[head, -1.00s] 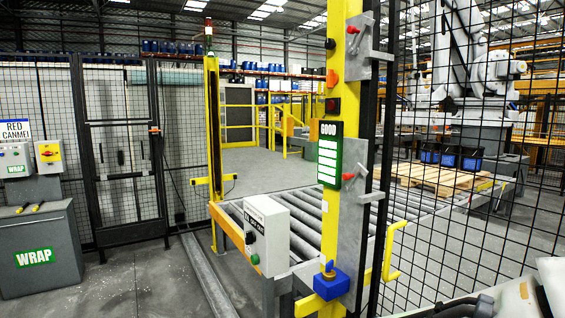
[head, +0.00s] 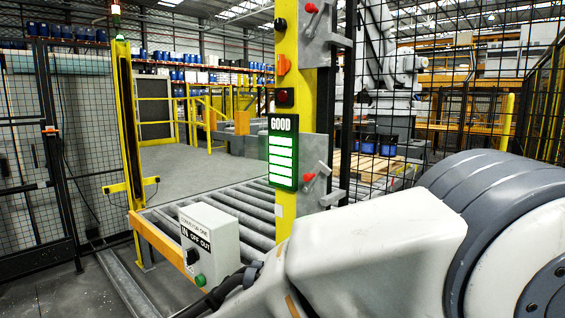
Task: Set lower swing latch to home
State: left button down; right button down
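The lower swing latch (head: 318,173) is on a grey metal plate on the yellow post, just right of the lit GOOD panel. Its red knob points left and its grey handle runs to the right; its exact angle is hard to tell. An upper swing latch (head: 312,20) with a red knob is on a higher plate, its arm tilted. My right arm's white and grey links fill the lower right, in front of the lower post. Neither gripper shows, and no contact with a latch is visible.
The GOOD panel (head: 283,152) and a yellow post (head: 287,110) stand in front of the roller conveyor (head: 235,210). A grey control box (head: 209,243) is left of the post. Black mesh fencing (head: 450,110) lies to the right. Drums stand on a pallet (head: 365,168) behind.

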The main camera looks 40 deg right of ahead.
aim_at(310, 178)
jog(key=z, duration=0.45)
jog(key=i, duration=0.9)
jog(key=z, duration=0.65)
